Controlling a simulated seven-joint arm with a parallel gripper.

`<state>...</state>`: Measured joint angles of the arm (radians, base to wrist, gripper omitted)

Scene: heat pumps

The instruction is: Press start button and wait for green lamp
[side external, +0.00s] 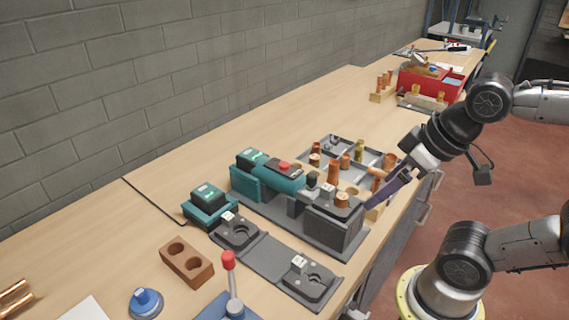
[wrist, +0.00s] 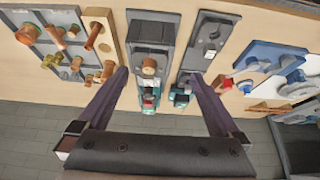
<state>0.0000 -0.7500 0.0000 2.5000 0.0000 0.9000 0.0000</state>
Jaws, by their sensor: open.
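A teal and grey machine (side external: 285,180) stands mid-bench, with a red button-like cap (side external: 284,166) on top and a green-topped teal box (side external: 252,158) at its far left end. A separate small teal box (side external: 207,196) with a green top stands to its left. Which part is the start button or lamp, and whether any lamp is lit, I cannot tell. My gripper (side external: 372,202) is at the right end of the machine's grey block (side external: 335,222). In the wrist view my gripper (wrist: 158,73) is open and empty, its dark purple fingers spread, with the machine (wrist: 151,60) between them.
A grey tray (side external: 325,150) of copper and brass fittings lies behind the machine. A dark fixture plate (side external: 268,256), a brown two-hole block (side external: 186,262) and a red-knobbed lever (side external: 229,262) are in front. A brick wall (side external: 150,80) runs behind the bench.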

